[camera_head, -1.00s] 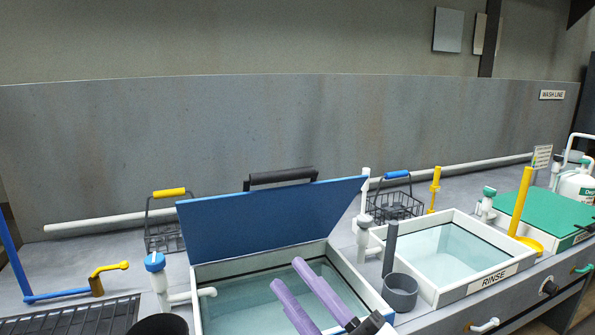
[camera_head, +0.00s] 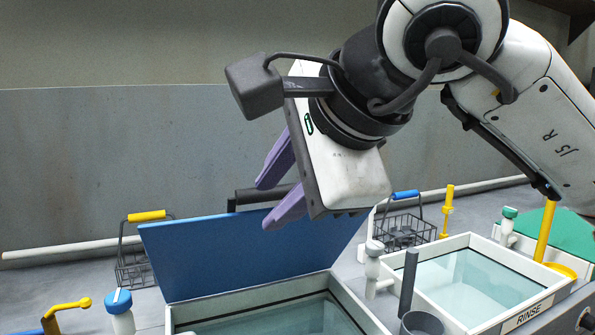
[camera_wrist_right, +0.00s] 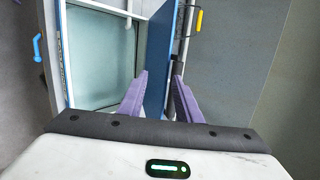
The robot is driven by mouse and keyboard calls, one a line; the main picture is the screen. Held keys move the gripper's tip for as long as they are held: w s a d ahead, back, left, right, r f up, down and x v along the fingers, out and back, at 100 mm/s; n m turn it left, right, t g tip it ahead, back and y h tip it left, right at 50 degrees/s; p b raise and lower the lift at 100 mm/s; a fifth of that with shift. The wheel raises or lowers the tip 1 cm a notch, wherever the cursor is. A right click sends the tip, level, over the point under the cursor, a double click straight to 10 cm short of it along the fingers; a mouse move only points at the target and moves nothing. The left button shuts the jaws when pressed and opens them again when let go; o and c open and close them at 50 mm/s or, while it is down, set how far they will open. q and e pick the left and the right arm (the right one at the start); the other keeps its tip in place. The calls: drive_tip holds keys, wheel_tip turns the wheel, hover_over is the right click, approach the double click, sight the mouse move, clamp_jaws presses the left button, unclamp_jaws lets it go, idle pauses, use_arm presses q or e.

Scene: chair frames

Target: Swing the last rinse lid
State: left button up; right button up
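The blue lid (camera_head: 250,250) stands raised at the back of the centre-left basin (camera_head: 290,318), its dark handle (camera_head: 247,196) along the top edge. It also shows edge-on in the right wrist view (camera_wrist_right: 158,55). My right gripper (camera_head: 267,206), with purple fingers, comes in from the right above the lid. Its fingers are apart, one on each side of the lid's top edge and handle in the picture; I cannot tell whether they touch it. The right wrist view shows the same open fingers (camera_wrist_right: 161,76). A basin labelled RINSE (camera_head: 524,315) stands open at right. My left gripper is out of view.
A wire basket with a yellow grip (camera_head: 133,272) stands left of the lid, and one with a blue grip (camera_head: 404,232) stands right of it. Taps and a grey cup (camera_head: 422,325) stand between the basins. A green lid (camera_head: 572,236) is at far right.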

sight(280, 190)
drive_tip(key=shift+t+h, duration=0.7)
drive_tip(key=shift+t, duration=0.1)
drive_tip(key=w+d+r, duration=0.1)
drive_tip(key=d+r, duration=0.1)
drive_tip(key=shift+w+d+r, duration=0.35)
drive_tip(key=shift+r, duration=0.05)
drive_tip(key=x, duration=0.7)
drive_tip(key=shift+w+a+f, duration=0.15)
drive_tip(key=shift+w+f, duration=0.05)
drive_tip(key=shift+f, duration=0.05)
drive_tip(key=shift+c, duration=0.4)
drive_tip(key=shift+s, duration=0.1)
clamp_jaws()
